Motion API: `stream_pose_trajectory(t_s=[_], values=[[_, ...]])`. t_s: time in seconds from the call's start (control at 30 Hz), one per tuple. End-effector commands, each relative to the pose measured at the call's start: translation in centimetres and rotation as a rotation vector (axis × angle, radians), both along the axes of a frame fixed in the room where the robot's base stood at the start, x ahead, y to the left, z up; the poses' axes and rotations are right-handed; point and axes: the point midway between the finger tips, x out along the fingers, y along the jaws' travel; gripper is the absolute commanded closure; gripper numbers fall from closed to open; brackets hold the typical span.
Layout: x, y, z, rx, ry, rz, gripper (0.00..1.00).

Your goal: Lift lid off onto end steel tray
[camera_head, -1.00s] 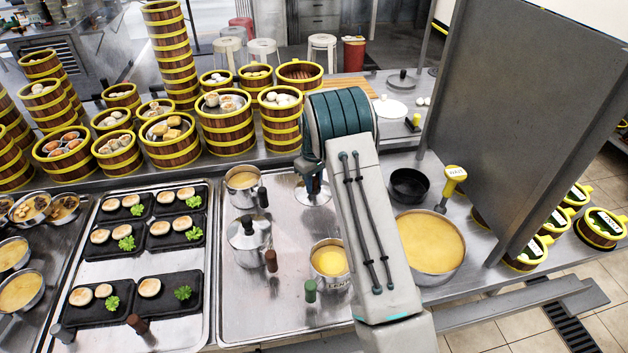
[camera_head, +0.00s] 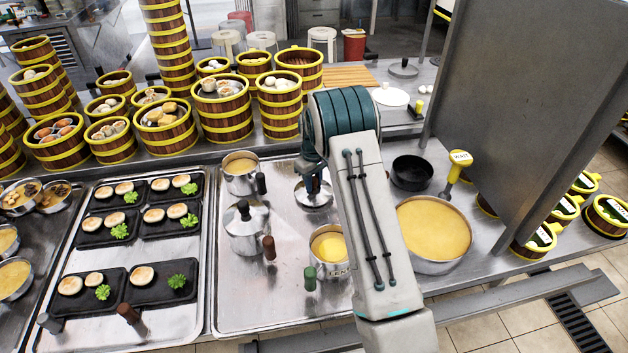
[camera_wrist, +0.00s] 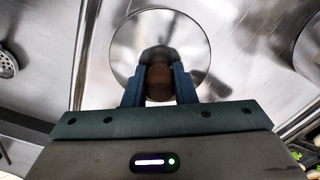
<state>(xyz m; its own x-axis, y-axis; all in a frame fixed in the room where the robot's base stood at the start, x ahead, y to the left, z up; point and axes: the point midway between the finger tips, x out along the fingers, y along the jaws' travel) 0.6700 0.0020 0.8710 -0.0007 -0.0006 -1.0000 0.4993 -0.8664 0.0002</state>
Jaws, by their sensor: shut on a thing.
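A round steel lid (camera_head: 316,199) is over the back right part of the steel tray with pots (camera_head: 285,309). My gripper (camera_head: 311,184) is shut on its brown knob. In the wrist view the knob (camera_wrist: 159,82) sits between my gripper's two blue fingers (camera_wrist: 159,88), with the shiny lid (camera_wrist: 135,42) beyond. I cannot tell whether the lid touches the tray. An open pot of yellow liquid (camera_head: 240,181) stands to its left, another open pot (camera_head: 330,264) in front.
A lidded steel pot (camera_head: 247,236) stands on the same tray. Right of my arm are a black bowl (camera_head: 411,180) and a large pan of yellow liquid (camera_head: 434,234). A grey partition (camera_head: 530,110) rises at the right. Bamboo steamers (camera_head: 224,122) line the back.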

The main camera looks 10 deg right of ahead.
Motion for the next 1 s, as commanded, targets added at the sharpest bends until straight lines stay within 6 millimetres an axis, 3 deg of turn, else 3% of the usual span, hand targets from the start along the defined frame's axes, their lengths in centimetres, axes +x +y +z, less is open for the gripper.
stream_pose_trajectory(t_s=[1.0], values=[[0.02, 0.01, -1.02, 0.0, -0.001, 0.0, 1.0]])
